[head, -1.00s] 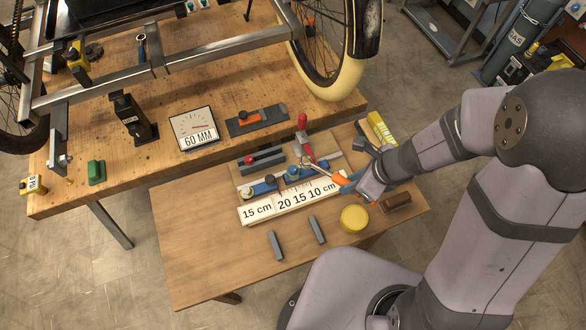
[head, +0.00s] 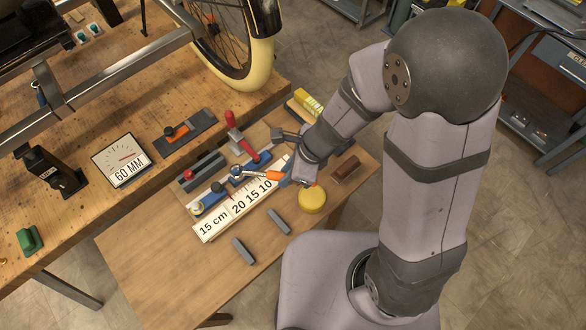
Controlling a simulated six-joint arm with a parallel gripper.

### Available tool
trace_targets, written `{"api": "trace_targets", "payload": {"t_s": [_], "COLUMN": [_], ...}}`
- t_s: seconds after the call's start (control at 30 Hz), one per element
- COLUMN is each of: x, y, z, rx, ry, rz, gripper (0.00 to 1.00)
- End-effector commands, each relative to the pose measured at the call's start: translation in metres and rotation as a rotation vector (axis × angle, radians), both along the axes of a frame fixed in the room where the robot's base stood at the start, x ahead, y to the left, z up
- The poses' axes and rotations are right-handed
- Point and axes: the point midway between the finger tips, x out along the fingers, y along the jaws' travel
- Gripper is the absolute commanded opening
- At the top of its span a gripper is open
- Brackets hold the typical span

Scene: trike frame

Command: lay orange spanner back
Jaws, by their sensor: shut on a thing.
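The orange spanner (head: 273,175) is at the right end of the white ruler board, its orange handle towards my gripper and its pale end pointing left towards the blue fixture. My gripper (head: 285,179) is shut on the handle. My wrist hides part of the grip. I cannot tell whether the spanner touches the board or is held just above it. The white ruler board (head: 212,228) with "15 cm" and "20 15 10" lies on the small wooden table. The blue fixture (head: 212,199) runs along its far side.
A red-handled clamp (head: 240,138) stands behind the spanner. A yellow round tin (head: 312,200) and a brown block (head: 345,169) are close to my wrist. Two grey bars (head: 278,221) lie in front. A dark tray (head: 201,121) with an orange piece is on the higher bench. The table's front left is clear.

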Motion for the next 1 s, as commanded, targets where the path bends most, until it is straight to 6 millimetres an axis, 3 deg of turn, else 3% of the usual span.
{"api": "trace_targets", "payload": {"t_s": [0.03, 0.2, 0.47, 0.57, 0.7, 1.0], "x": [-0.004, -0.01, -0.035, -0.048, -0.064, -0.086], "y": [0.009, 0.038, 0.078, 0.073, 0.059, 0.044], "z": [-0.019, -0.047, -0.066, -0.053, -0.05, -0.048], "rx": [0.001, 0.003, 0.001, 0.001, 0.001, 0.003], "ry": [-0.001, -0.003, -0.003, -0.001, 0.002, 0.002], "rz": [0.031, 0.148, 0.519, 0.709, 0.883, 1.021], "gripper": [0.0, 0.0, 0.0, 0.0, 0.0, 0.0]}}
